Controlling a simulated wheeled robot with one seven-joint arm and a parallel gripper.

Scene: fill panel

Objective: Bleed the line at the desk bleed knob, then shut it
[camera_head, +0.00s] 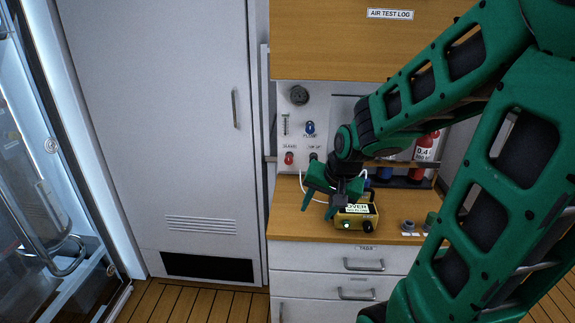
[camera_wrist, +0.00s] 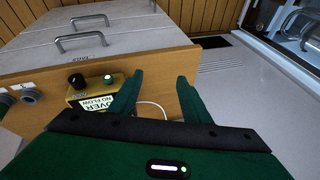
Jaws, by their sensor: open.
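My gripper (camera_head: 320,206) is open above the wooden desk top, left of and close to a yellow box. In the wrist view its two green fingers (camera_wrist: 159,82) are apart with nothing between them. The yellow box (camera_head: 371,216) has a lit display, a green light and a black knob (camera_head: 367,228). In the wrist view the display reads "OVER NO FLOW" and the black knob (camera_wrist: 76,82) is clear of my fingers. On the wall panel are a red knob (camera_head: 289,158) and a blue knob (camera_head: 310,128). Their small labels are hard to read, so I cannot tell which is the bleed knob.
A thin white hose (camera_head: 313,194) lies behind my gripper. Red and blue bottles (camera_head: 416,172) stand on a rack at the back. Small grey fittings (camera_head: 408,225) lie at the right. Drawers (camera_head: 330,258) are below the desk; a tall grey cabinet (camera_head: 170,120) stands left.

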